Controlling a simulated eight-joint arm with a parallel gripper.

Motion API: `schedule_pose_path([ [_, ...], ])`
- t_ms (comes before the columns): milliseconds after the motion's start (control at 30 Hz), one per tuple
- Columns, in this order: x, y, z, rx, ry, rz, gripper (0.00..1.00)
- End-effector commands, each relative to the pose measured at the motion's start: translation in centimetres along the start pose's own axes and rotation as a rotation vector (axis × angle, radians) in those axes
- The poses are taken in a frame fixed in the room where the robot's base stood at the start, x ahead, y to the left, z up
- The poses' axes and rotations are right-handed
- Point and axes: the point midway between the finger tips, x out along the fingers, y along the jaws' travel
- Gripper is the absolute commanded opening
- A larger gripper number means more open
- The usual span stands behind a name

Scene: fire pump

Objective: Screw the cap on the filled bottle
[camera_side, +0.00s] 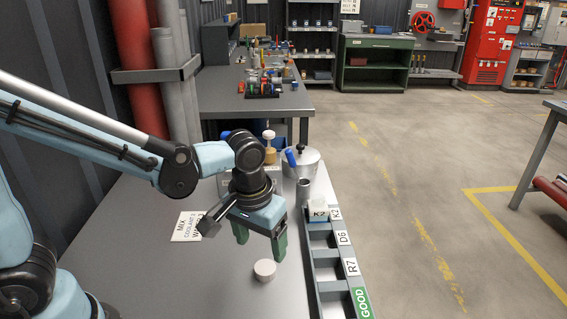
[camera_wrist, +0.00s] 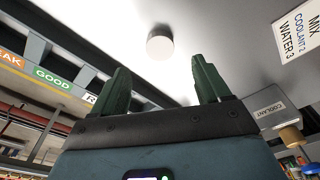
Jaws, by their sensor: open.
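A small round white piece, which looks like the cap (camera_side: 265,270), lies on the grey table in front of my gripper. It also shows in the wrist view (camera_wrist: 160,43), beyond and between the fingertips, touching neither. My gripper (camera_side: 260,247) points down over the table with its green fingers apart and nothing between them; the fingers also show in the wrist view (camera_wrist: 164,82). A white container with a K2 label (camera_side: 319,214), perhaps the bottle, stands in the far slot of the rack. Its mouth and fill cannot be made out.
The slotted rack (camera_side: 329,284) runs along the table's right edge, with tags K2, D6, R7 and GOOD. A mix card (camera_side: 187,226) lies left. A box marked COOLANT (camera_wrist: 276,108) is near.

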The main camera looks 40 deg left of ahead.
Motion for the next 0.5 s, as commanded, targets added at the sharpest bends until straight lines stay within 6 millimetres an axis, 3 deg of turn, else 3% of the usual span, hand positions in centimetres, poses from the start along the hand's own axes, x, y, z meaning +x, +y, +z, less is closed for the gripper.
schedule_pose_path([
  [500,6.2,0.0,-0.1,0.000,0.001,0.000,0.76],
])
